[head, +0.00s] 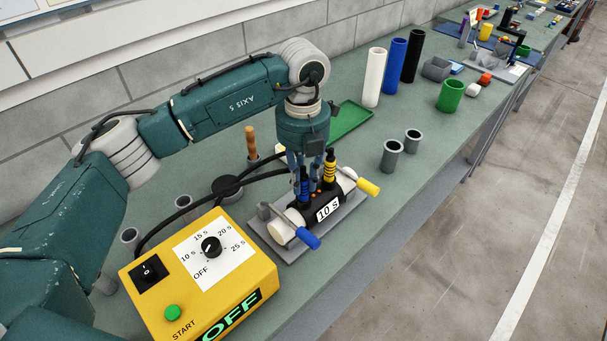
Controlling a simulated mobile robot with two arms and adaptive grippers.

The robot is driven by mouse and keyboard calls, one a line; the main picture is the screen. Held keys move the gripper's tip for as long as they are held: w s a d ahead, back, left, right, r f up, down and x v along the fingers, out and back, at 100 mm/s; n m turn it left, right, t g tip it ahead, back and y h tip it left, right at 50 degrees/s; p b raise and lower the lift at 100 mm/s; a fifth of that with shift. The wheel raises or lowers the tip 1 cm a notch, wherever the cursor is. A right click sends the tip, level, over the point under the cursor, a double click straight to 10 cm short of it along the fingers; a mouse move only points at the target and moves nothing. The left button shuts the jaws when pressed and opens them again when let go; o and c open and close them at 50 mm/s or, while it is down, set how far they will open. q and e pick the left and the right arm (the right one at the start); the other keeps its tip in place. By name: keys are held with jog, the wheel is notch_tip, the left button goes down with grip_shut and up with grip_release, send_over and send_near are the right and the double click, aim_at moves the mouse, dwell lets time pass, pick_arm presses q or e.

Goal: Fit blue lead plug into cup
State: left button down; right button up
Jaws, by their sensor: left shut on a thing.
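My left gripper (304,162) points down over the black device (310,213) marked "10 s". It is shut on the blue lead plug (304,186), a dark plug with blue bands, held upright at the top of the device. The fingers partly hide the plug. I cannot tell whether its lower end is seated in a cup or just above it. The yellow-banded lead plug (329,170) stands upright beside it on the device. Black cables run from the plugs to the yellow control box (204,283). My right gripper is not in view.
The device sits on a grey plate (292,252), with blue (308,238) and yellow (368,187) handles. Two grey cups (391,155) stand to the right. A green tray (352,122) and white, blue and black cylinders (393,68) stand behind. The right front bench strip is clear.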

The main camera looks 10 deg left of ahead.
pick_arm(q)
jog(key=shift+f, duration=0.1)
jog(key=c, duration=1.6)
grip_release()
jog(key=shift+d, duration=0.1)
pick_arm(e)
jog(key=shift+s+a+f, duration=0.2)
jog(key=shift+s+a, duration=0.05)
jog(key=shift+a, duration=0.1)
